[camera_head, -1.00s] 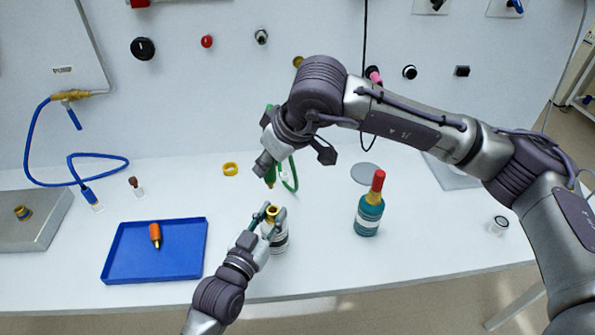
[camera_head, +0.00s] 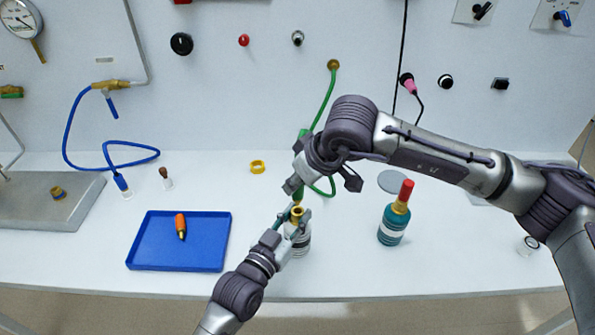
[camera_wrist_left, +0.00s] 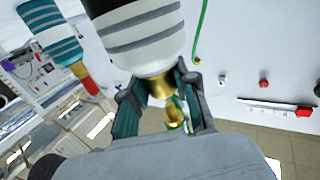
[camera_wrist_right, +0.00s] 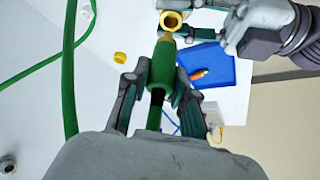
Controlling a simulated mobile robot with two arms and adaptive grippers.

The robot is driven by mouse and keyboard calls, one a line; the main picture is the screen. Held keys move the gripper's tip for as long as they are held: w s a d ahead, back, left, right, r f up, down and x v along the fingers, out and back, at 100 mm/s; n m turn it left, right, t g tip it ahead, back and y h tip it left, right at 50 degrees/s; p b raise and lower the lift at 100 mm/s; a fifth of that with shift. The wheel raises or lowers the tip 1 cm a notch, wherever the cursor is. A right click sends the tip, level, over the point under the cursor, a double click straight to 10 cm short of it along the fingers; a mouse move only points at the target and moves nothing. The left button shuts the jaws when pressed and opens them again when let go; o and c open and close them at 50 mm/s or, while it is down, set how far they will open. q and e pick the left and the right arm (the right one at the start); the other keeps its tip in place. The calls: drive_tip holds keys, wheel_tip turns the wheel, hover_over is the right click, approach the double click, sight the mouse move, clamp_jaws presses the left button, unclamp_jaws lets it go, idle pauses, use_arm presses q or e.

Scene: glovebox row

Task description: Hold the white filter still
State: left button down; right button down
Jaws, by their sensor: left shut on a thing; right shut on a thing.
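The white filter (camera_head: 302,243), a white cylinder with grey bands and a brass neck, stands on the bench in the head view. It also shows in the left wrist view (camera_wrist_left: 140,35). My left gripper (camera_head: 293,220) is shut on its brass neck, fingers on either side. My right gripper (camera_head: 300,187) is above it, shut on a green hose end with a brass tip; this green connector (camera_wrist_right: 163,68) shows clearly in the right wrist view. Its tip is close to the filter's open brass mouth (camera_wrist_right: 172,20), apart from it in that view.
A teal bottle with a red cap (camera_head: 393,222) stands to the right. A blue tray (camera_head: 150,262) with an orange-handled piece (camera_head: 181,226) lies to the left. A yellow ring (camera_head: 257,167) is behind. The green hose (camera_head: 326,100) runs to the wall.

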sight(302, 191)
drive_tip(key=shift+f, duration=0.45)
drive_tip(key=shift+f, duration=1.5)
idle(1.1)
drive_tip(key=c, duration=0.9)
unclamp_jaws()
drive_tip(key=shift+o, duration=0.2)
drive_tip(key=v, duration=1.2)
